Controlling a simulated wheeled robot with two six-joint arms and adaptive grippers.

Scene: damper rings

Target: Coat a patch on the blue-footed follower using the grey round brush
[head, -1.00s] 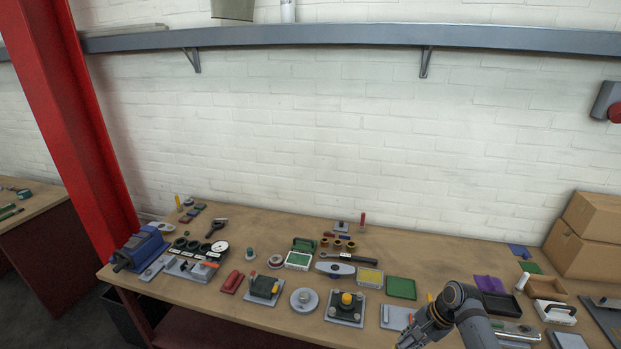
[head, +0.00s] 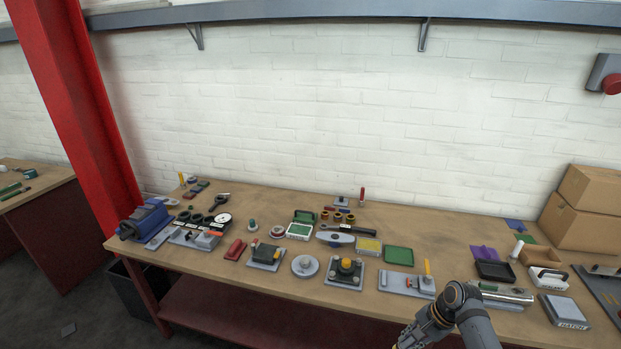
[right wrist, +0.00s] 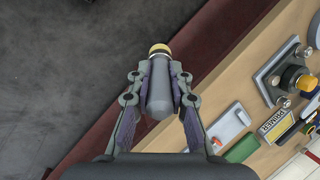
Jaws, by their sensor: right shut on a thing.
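My right gripper (right wrist: 160,80) is shut on a grey round brush (right wrist: 158,98), a grey cylinder with a brass-coloured end, in the right wrist view. The dark floor and the bench's red front lie behind it. In the head view my right arm comes in at the bottom, with the gripper (head: 408,341) in front of the bench edge; the brush is hard to see there. I cannot pick out a blue-footed follower with certainty. A dark block with an orange knob on a grey plate (head: 345,271) stands near the front edge. My left gripper is out of view.
The wooden bench (head: 225,275) is crowded with small parts. A blue vise (head: 146,219) is at its left end, a grey disc (head: 305,266) near the front middle, a green tray (head: 398,256) further right. Cardboard boxes (head: 580,225) stand at the right rear. Space before the bench is clear.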

